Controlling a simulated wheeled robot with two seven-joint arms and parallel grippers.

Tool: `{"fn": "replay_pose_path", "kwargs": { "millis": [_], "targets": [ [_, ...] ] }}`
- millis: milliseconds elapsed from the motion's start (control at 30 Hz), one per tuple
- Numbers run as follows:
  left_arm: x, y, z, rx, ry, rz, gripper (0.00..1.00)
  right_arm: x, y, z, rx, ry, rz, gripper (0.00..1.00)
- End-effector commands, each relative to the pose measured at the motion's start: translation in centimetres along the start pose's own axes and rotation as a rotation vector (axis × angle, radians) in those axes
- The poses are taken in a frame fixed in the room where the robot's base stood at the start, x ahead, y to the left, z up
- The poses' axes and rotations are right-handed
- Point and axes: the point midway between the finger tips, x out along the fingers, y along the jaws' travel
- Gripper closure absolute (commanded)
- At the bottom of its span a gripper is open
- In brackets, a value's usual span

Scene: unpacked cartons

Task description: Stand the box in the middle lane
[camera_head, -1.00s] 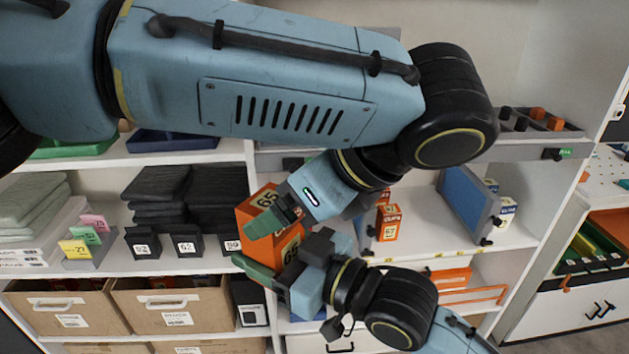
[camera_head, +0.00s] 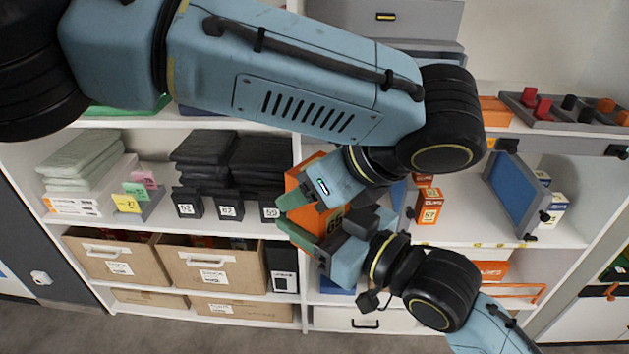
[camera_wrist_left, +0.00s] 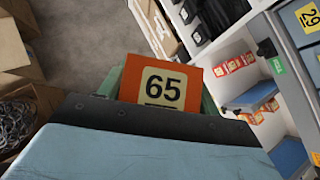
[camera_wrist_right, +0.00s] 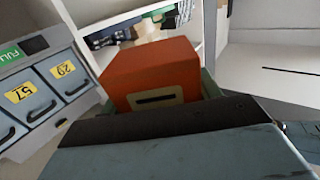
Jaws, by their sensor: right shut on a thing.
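The orange box (camera_head: 333,221) marked 65 is held up in front of the shelves, tilted. My right gripper (camera_head: 300,238) is shut on it from the lower right. My left gripper (camera_head: 305,200) is at its upper part, with its fingers on either side of it. The box's 65 label (camera_wrist_left: 163,87) faces the left wrist view; whether the left fingers press on it is unclear. The box also shows between the fingers in the right wrist view (camera_wrist_right: 150,72). The middle lane seems to lie between a mostly hidden blue divider (camera_head: 397,193) and the right-hand blue divider (camera_head: 520,192).
Small orange boxes (camera_head: 429,207) stand in that lane at its left; its shelf floor (camera_head: 465,225) is bare to their right. Blue-and-white boxes (camera_head: 552,210) stand beyond the right divider. Black stacks (camera_head: 205,160) and cartons (camera_head: 115,257) fill the left bay.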

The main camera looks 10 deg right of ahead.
Motion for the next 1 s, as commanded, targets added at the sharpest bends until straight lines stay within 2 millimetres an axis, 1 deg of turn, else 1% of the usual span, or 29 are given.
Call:
{"fn": "replay_pose_path", "kwargs": {
  "millis": [33,167,200,367,667,767,833,867,900,967,1000],
  "targets": [
    [-0.1,-0.1,0.0,-0.001,0.001,-0.007,0.49,0.0,-0.3,-0.1,-0.001,0.002,-0.007,0.67],
    [-0.1,-0.2,0.0,-0.002,0.001,-0.009,0.66,0.0,-0.4,-0.1,0.0,0.002,-0.009,0.67],
    [-0.1,-0.2,0.0,-0.002,0.001,-0.01,0.67,0.0,-0.4,-0.1,0.0,0.002,-0.01,0.34],
    [-0.1,-0.2,0.0,-0.002,0.001,-0.009,0.67,0.0,-0.4,-0.1,0.001,0.002,-0.009,0.13],
    [-0.1,-0.1,0.0,-0.002,0.0,-0.007,0.67,0.0,-0.2,0.3,0.001,-0.007,-0.005,0.13],
    [-0.1,-0.1,0.0,-0.002,0.0,-0.006,0.67,0.1,0.2,1.9,0.007,-0.048,0.005,0.13],
    [-0.1,-0.1,0.0,-0.002,0.0,-0.006,0.67,0.1,0.7,4.0,0.017,-0.101,0.018,0.13],
    [-0.1,-0.1,0.0,-0.002,0.0,-0.006,0.67,0.0,1.0,5.2,0.023,-0.13,0.026,0.13],
    [-0.1,-0.1,0.0,-0.002,0.0,-0.006,0.67,0.0,1.5,6.9,0.033,-0.17,0.04,0.13],
    [-0.1,-0.1,0.0,-0.002,0.0,-0.006,0.67,0.0,2.6,9.8,0.046,-0.228,0.071,0.13],
    [-0.1,-0.1,0.0,-0.002,0.0,-0.006,0.67,0.2,3.6,11.8,0.057,-0.26,0.099,0.13]
  ]
}}
